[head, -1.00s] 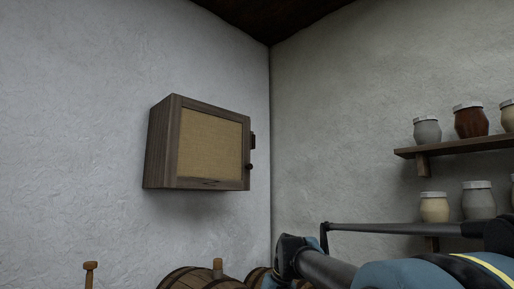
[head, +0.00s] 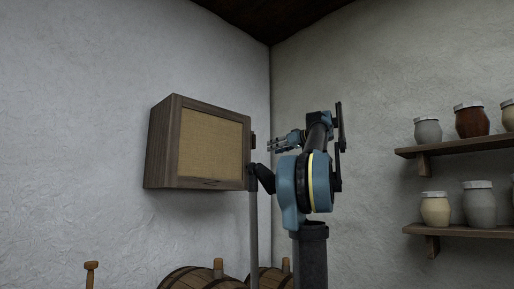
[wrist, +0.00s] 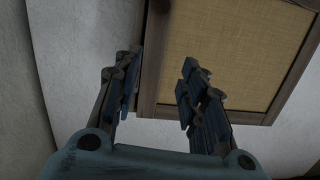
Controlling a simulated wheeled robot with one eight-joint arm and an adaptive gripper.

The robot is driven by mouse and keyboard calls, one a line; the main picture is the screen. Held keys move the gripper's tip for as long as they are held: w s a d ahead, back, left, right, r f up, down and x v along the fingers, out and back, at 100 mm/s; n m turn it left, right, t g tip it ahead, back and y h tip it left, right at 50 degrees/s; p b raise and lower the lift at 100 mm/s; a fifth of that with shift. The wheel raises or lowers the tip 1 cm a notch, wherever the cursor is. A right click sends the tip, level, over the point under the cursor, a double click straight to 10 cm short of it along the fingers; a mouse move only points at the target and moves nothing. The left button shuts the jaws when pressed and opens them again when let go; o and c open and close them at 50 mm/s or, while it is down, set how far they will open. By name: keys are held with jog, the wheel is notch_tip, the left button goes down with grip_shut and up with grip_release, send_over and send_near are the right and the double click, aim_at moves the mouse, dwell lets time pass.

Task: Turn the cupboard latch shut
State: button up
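The wooden cupboard (head: 160,150) hangs on the left wall in the head view, its woven-panel door (head: 211,143) looking closed. A small dark piece, probably the latch (head: 253,141), shows at the cupboard's right edge. My gripper (head: 272,145) is just right of that edge, fingers pointing left toward it. In the wrist view the two fingers of my gripper (wrist: 158,88) are spread apart with nothing between them. The door's frame and woven panel (wrist: 235,45) lie beyond the fingers.
Two shelves (head: 455,147) with several lidded jars (head: 471,119) are on the right wall, to the right of my arm. Barrels (head: 195,278) with wooden taps stand below the cupboard. The wall left of the cupboard is bare.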

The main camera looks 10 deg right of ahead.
jog(key=w+d+r+t, duration=0.2)
jog(key=d+r, duration=0.1)
jog(key=r, duration=0.2)
send_near(255, 143)
jog(key=x, duration=0.8)
jog(key=shift+w+a, duration=0.1)
grip_shut()
